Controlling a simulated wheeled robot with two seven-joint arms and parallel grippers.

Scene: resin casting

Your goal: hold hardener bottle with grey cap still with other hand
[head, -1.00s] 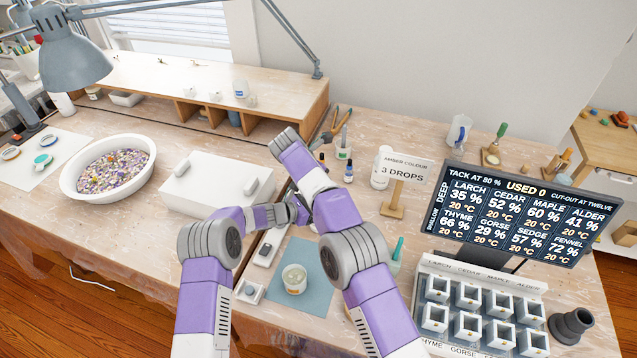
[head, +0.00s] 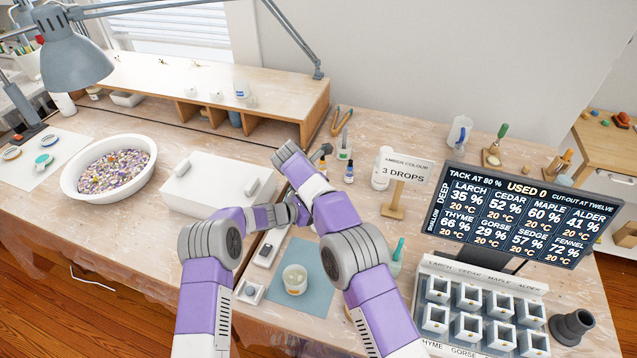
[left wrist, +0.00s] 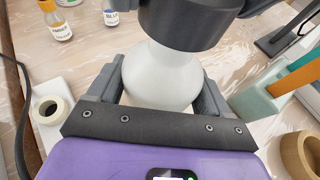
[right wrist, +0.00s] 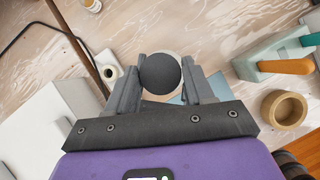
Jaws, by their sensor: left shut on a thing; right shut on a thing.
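The hardener bottle (left wrist: 158,82) is a pale translucent bottle, upright in the left wrist view. My left gripper (left wrist: 160,88) is shut on its body, with one finger on each side. Its dark grey cap (left wrist: 185,22) sits at the top of the neck. In the right wrist view the round cap (right wrist: 160,74) is between the fingers of my right gripper (right wrist: 162,82), which is shut on it from above. The bottle body is mostly hidden below the cap there. In the head view my arms hide the bottle and both gripper tips.
A cup (head: 294,279) stands on a blue mat (head: 316,292) close by. Small dropper bottles (left wrist: 62,26) stand near the bottle. A white box (head: 205,180) is to the left. A sign (head: 402,170), a screen (head: 525,215) and a mould rack (head: 480,310) are to the right.

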